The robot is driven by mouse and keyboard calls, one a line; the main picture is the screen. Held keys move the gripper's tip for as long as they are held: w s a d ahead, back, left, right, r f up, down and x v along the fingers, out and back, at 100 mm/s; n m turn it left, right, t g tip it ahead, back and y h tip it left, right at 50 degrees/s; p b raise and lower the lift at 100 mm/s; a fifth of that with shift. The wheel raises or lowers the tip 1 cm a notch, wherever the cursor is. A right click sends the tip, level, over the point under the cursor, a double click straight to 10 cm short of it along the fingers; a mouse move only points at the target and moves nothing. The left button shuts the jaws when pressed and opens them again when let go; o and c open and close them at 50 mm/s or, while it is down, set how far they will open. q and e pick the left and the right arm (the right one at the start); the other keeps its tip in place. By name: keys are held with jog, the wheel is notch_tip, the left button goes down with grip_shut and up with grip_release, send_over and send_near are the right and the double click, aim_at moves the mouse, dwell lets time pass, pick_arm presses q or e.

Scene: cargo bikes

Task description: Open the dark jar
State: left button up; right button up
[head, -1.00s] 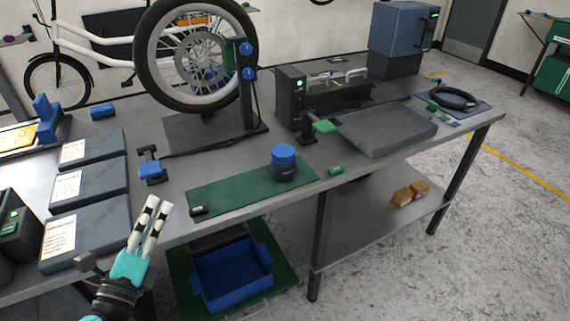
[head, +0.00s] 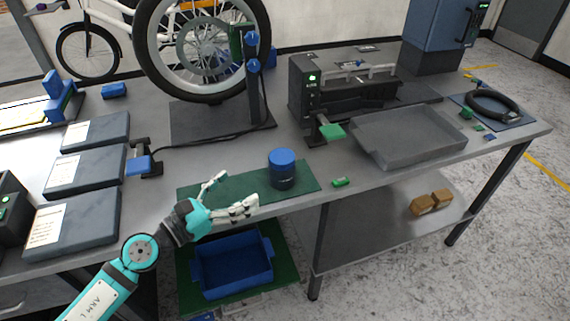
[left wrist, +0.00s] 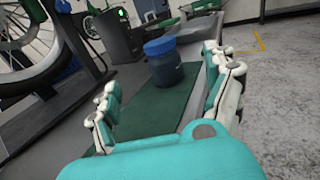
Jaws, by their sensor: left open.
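The dark jar (head: 283,175) stands upright on the green mat (head: 232,186) near the front edge of the workbench. Its blue lid (head: 282,156) is on it. In the left wrist view the jar (left wrist: 166,72) is ahead, between and beyond the fingers. My left gripper (head: 236,190) is open and empty, just left of the jar over the mat, with its fingers pointing right toward it. The left gripper's fingers (left wrist: 165,104) also show spread apart in the left wrist view. My right gripper is not in view.
A small green piece (head: 341,182) lies right of the mat. A grey tray (head: 408,136) and a black machine (head: 318,88) stand further right. A wheel on a stand (head: 204,45) is behind. Dark boxes (head: 88,168) lie left. A blue bin (head: 234,266) is below.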

pick_arm(q)
jog(key=p+x, duration=0.1)
jog(key=x, duration=0.7)
jog(key=shift+w+d, duration=0.15)
jog(key=shift+d, duration=0.15)
jog(key=p+x, duration=0.1)
jog(key=x, duration=0.4)
jog(key=shift+w+d+r, duration=0.1)
jog(key=shift+w, duration=0.05)
jog(key=shift+r, duration=0.1)
jog(key=c, duration=1.4)
notch_tip(320, 180, up, 10)
jog(key=p, duration=0.7)
jog(key=shift+r, duration=0.15)
notch_tip(320, 180, up, 6)
jog(key=p, duration=0.2)
send_over(272, 164)
jog(key=x, duration=0.3)
jog(key=shift+r, duration=0.85)
